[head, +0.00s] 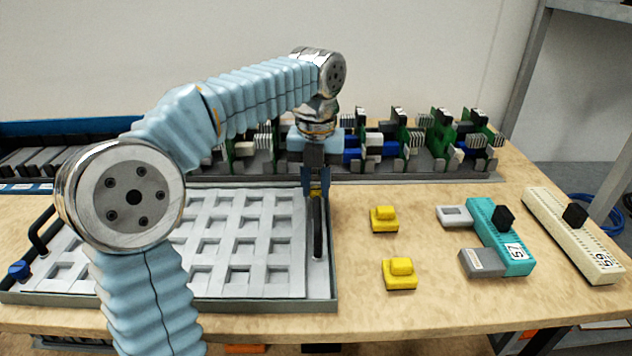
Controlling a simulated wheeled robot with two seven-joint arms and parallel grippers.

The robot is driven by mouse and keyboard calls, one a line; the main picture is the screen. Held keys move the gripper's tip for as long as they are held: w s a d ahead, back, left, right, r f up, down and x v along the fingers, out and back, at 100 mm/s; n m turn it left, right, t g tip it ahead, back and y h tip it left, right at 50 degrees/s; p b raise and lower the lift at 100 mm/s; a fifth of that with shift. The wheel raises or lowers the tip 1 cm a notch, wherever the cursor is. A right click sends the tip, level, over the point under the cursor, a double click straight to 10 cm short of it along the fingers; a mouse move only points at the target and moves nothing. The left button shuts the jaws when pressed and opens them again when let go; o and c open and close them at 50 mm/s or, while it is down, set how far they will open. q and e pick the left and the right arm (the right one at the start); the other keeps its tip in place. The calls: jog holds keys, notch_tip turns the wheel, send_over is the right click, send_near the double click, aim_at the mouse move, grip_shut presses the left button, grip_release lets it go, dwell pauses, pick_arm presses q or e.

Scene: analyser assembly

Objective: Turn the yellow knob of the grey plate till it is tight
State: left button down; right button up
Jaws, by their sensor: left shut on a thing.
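The grey plate (322,290) with a white grid of square pockets lies flat at the left of the table. A black handle (318,232) stands along its right edge. My left gripper (316,190) comes down from above at the plate's back right corner. Its dark blue fingers are shut on the yellow knob (315,189), of which only a small bit shows between them. The fingers hide most of the knob, so its angle and its seating cannot be seen. My right gripper is not in view.
Two loose yellow blocks (384,219) (399,273) lie right of the plate. A teal module marked 57 (488,224) and a cream module marked 59 (568,238) lie further right. A rack of green boards (438,139) stands close behind my gripper.

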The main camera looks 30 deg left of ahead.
aim_at(316, 189)
pick_arm(q)
jog(key=shift+r+m, duration=0.15)
jog(key=shift+m, duration=0.45)
jog(key=c, duration=0.9)
grip_release()
notch_tip(316, 189, up, 12)
jog(key=shift+f, duration=0.1)
